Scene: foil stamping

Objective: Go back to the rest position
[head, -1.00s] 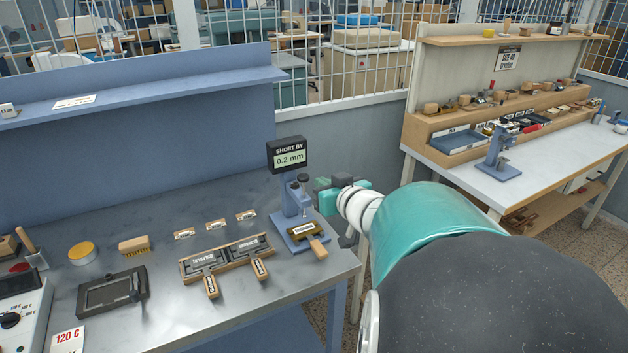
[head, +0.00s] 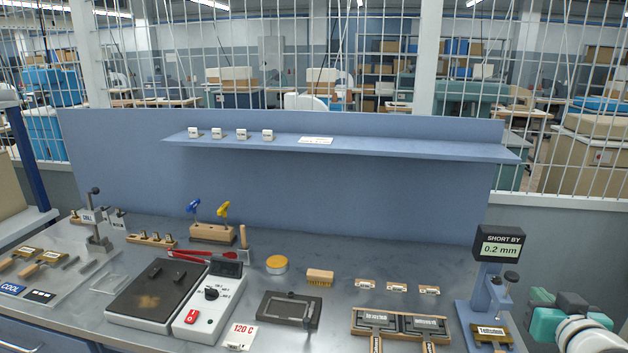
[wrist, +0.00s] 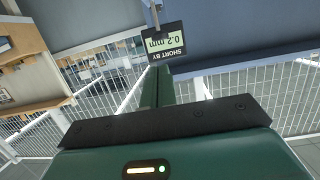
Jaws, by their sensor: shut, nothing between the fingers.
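My gripper (head: 541,297) is at the right edge of the head view, just right of the blue gauge stand (head: 487,310). Its fingers are shut and empty; they also show in the wrist view (wrist: 160,88). The gauge display (head: 500,247) reads "SHORT BY 0.2 mm". It appears upside down in the wrist view (wrist: 165,43), beyond the fingers. A wooden-handled piece (head: 491,331) lies on the stand's base. The gripper looks apart from the stand.
The grey bench (head: 330,275) holds a hot plate (head: 155,295) with a 120 C card (head: 240,336), a dark frame (head: 288,309), a brush (head: 320,277) and a yellow-topped tin (head: 277,264). A blue shelf (head: 400,151) runs behind. Two typeholders (head: 400,324) lie left of the stand.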

